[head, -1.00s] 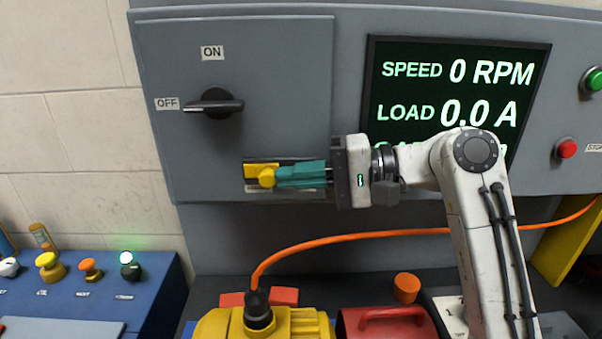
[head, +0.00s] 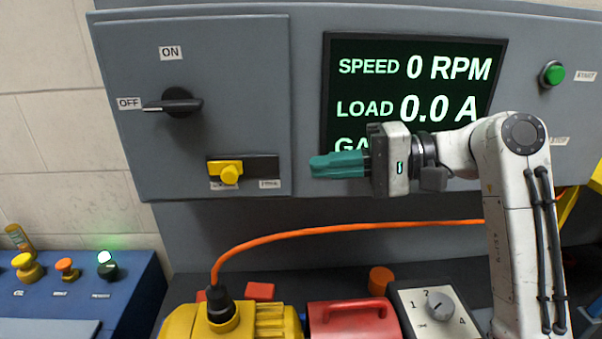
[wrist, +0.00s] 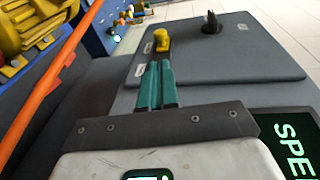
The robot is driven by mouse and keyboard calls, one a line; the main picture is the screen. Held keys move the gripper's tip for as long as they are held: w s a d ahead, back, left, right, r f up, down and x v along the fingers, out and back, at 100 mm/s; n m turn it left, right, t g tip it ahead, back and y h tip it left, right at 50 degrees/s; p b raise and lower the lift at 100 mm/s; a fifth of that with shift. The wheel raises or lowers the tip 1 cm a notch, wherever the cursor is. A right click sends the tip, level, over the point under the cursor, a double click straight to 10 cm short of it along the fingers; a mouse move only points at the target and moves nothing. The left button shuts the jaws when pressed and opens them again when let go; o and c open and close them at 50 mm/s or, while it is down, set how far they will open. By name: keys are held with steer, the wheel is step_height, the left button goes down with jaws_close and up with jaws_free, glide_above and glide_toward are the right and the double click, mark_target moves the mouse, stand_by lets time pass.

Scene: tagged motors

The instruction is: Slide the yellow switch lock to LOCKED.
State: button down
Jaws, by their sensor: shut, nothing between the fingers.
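The yellow switch lock (head: 229,172) sits at the left end of a dark horizontal slot (head: 262,166) on the grey switch panel. Small labels are under both slot ends, too small to read. The black rotary switch (head: 180,103) above it has its handle towards the OFF label. My gripper (head: 314,166), with teal fingers, is shut and empty, right of the slot and apart from the lock. In the wrist view the shut fingers (wrist: 158,66) point towards the yellow lock (wrist: 161,38), with a gap between.
A screen (head: 415,90) reading 0 RPM is behind my gripper. Below are an orange cable (head: 330,232), a yellow motor (head: 235,322), a red case (head: 352,318) and a dial box (head: 437,305). A blue console (head: 85,290) stands at left. Space before the panel is free.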

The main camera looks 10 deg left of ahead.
steer(key=shift+v, duration=1.6)
